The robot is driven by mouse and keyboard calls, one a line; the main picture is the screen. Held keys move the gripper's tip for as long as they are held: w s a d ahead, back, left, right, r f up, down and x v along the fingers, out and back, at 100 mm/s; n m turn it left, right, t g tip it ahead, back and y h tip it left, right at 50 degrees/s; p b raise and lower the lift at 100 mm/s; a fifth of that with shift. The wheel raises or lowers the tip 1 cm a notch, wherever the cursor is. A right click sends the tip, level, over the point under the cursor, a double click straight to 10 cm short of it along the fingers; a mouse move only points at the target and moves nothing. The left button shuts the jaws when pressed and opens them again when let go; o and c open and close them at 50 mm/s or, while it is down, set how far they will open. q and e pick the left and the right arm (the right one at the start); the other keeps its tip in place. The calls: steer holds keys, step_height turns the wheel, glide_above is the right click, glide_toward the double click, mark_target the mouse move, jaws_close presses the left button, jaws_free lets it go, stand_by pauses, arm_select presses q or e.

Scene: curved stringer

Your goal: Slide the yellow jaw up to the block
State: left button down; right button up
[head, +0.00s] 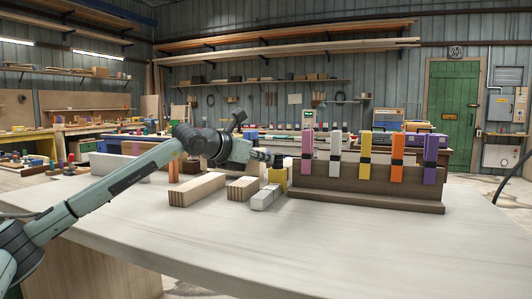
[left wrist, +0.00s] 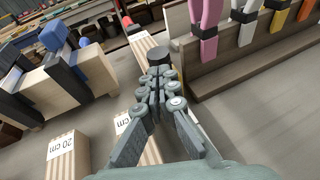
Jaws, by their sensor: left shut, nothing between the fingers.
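My right gripper is not in view.
A brown rack (head: 365,199) holds upright pink (head: 307,150), white, orange and purple (head: 430,160) clamps right of the gripper. A block marked "20 cm" (left wrist: 67,157) stands lower left in the wrist view. The front of the table (head: 270,245) is clear.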

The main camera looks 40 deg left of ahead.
arm_select(q)
steer(key=shift+w, duration=0.35)
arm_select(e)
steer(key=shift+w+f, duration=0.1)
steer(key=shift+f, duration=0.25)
arm_select(q)
steer(key=shift+w, duration=0.1)
steer(key=shift+w+d+f, duration=0.1)
steer(key=shift+w, duration=0.35)
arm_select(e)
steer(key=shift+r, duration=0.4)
